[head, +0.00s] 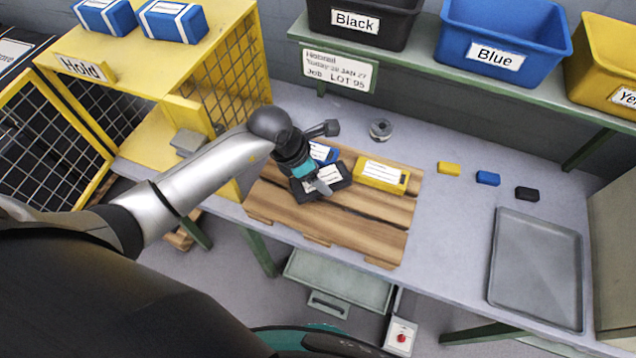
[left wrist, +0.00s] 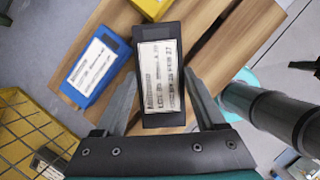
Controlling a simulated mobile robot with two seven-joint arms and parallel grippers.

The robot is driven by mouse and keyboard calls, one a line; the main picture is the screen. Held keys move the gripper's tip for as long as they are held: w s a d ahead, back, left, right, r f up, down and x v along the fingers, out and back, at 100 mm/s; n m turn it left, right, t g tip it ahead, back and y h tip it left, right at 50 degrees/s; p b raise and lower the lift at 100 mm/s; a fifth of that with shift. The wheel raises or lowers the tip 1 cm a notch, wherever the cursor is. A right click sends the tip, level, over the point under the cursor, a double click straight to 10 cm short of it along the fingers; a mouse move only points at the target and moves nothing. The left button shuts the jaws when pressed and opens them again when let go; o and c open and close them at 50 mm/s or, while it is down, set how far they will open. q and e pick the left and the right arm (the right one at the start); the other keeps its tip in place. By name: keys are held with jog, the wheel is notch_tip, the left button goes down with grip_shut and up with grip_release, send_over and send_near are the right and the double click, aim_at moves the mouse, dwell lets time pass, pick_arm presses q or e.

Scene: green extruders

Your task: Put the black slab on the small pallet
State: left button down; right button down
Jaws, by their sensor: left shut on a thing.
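The black slab (head: 330,182) has a white label and lies flat at the left part of the wooden pallet (head: 352,228) on the table. It also fills the middle of the left wrist view (left wrist: 159,75). My left gripper (head: 319,184) reaches down over it with one finger along each long side, shut on it. The gripper partly hides the slab in the head view. Whether the slab touches the boards or is slightly raised cannot be told. My right gripper is not in view.
A blue slab (head: 322,152) and a yellow slab (head: 381,176) lie beside the black one. The pallet's front is clear. Small yellow, blue and black blocks (head: 527,194) and a grey tray (head: 537,268) are at right. A yellow mesh cage (head: 226,68) stands at left.

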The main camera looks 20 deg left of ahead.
pick_arm(q)
jog(key=shift+f, duration=1.75)
jog(key=shift+f+b, duration=0.15)
jog(key=shift+b, duration=0.25)
grip_release()
jog(key=shift+a+r+p, duration=0.15)
jog(key=shift+r+p, duration=0.15)
jog(key=shift+r, duration=0.15)
jog(key=p+v, duration=0.1)
jog(key=v, duration=1)
jog(key=shift+s+r, duration=0.1)
jog(key=shift+r, duration=0.1)
